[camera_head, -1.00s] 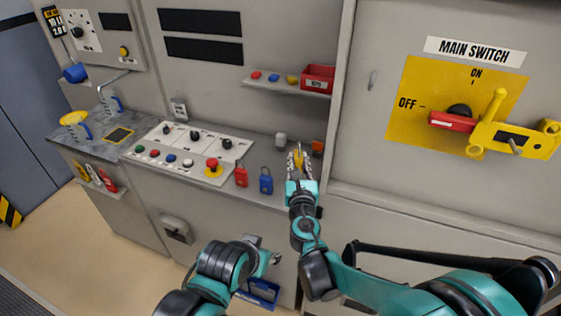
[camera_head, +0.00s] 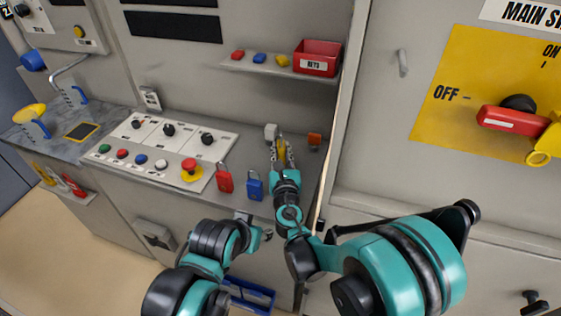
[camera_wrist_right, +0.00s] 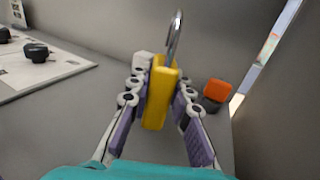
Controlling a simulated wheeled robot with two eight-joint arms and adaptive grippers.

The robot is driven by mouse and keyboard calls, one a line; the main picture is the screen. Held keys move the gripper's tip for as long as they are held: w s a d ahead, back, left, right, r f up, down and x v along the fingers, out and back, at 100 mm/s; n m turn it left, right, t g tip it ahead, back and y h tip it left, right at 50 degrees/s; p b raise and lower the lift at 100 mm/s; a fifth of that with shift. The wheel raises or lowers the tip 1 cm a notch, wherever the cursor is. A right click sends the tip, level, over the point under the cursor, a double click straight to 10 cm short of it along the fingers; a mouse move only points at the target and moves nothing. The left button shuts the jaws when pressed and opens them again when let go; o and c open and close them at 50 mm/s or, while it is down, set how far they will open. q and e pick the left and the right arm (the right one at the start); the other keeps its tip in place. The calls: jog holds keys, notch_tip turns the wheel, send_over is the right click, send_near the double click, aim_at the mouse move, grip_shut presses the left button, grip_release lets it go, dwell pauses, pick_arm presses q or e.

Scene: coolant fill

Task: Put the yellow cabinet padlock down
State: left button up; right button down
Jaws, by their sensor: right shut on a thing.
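The yellow padlock (camera_wrist_right: 159,95) is upright between the fingers of my right gripper (camera_wrist_right: 157,100) in the right wrist view, with its steel shackle pointing up. In the head view, my right gripper (camera_head: 283,158) is shut on the yellow padlock (camera_head: 281,148) over the right end of the grey counter (camera_head: 307,180). I cannot tell whether the padlock's base touches the counter. My left gripper (camera_head: 262,232) is low in front of the counter, and its fingers are too small and turned to read.
A red padlock (camera_head: 224,178) and a blue padlock (camera_head: 254,186) stand left of my right gripper. A white block (camera_head: 270,132) and an orange-topped block (camera_head: 314,139) stand close by. The button panel (camera_head: 160,150) is further left. A shelf above holds a red KEYS bin (camera_head: 317,58).

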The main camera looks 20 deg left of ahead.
notch_tip(320, 180, down, 4)
jog(key=shift+r+b, duration=0.25)
jog(key=shift+b, duration=0.5)
jog(key=shift+r, duration=0.1)
jog(key=c, duration=1.4)
grip_release()
